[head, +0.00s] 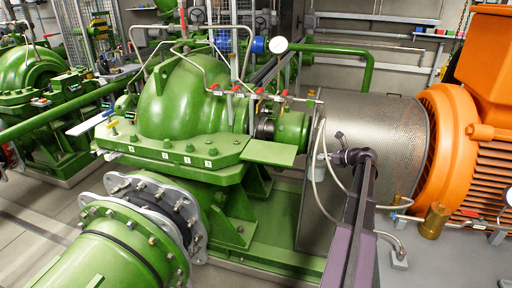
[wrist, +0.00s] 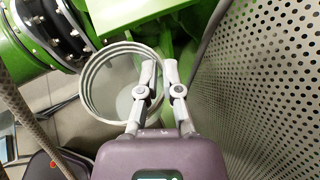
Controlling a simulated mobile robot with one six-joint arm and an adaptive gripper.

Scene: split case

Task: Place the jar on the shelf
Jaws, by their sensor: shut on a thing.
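The jar (wrist: 85,82) is a pale, round, open-topped vessel in the wrist view. Its right wall lies at my gripper (wrist: 161,68), whose two fingers are shut on that wall, one finger on the inner side. In the head view a small whitish cylinder (head: 321,168), which looks like the jar, hangs just left of the end of my arm, in front of the perforated guard. My fingers are too small to make out there. A grey shelf (head: 424,36) with small coloured items runs along the back wall at the upper right.
A green pump (head: 190,100) with pipes and red-handled valves stands left of my arm. The perforated metal guard (head: 385,125) and an orange motor (head: 450,130) are on the right. The perforated guard (wrist: 260,90) is close to my gripper. A hose runs nearby.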

